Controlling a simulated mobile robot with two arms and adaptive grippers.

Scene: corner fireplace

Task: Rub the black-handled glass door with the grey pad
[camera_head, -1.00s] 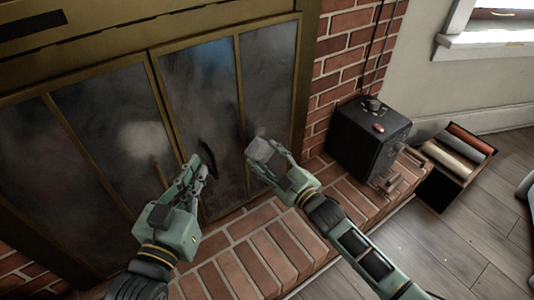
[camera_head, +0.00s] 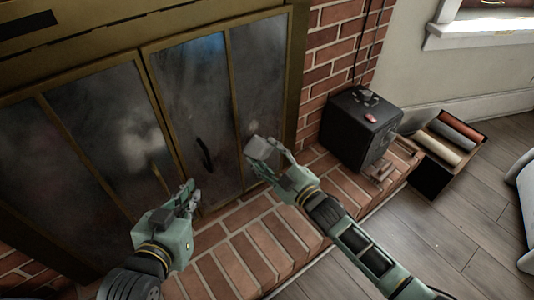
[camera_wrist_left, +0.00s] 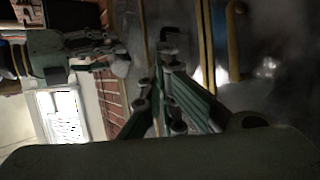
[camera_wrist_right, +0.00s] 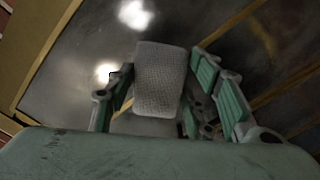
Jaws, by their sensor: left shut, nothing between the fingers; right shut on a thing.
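The black-handled glass door (camera_head: 195,95) has smoky panes in a brass frame. Its black handle (camera_head: 205,155) shows left of my right gripper. My right gripper (camera_head: 268,160) is shut on the grey pad (camera_head: 258,148), in front of the door's right pane. In the right wrist view the textured pad (camera_wrist_right: 160,80) lies between the fingers, with the glass behind it; I cannot tell whether it touches. My left gripper (camera_head: 187,192) is shut and empty, below and left of the black handle. In the left wrist view its fingers (camera_wrist_left: 168,60) are together.
Another glass door with a brass handle (camera_head: 160,178) is on the left. A brick hearth (camera_head: 240,245) runs below.

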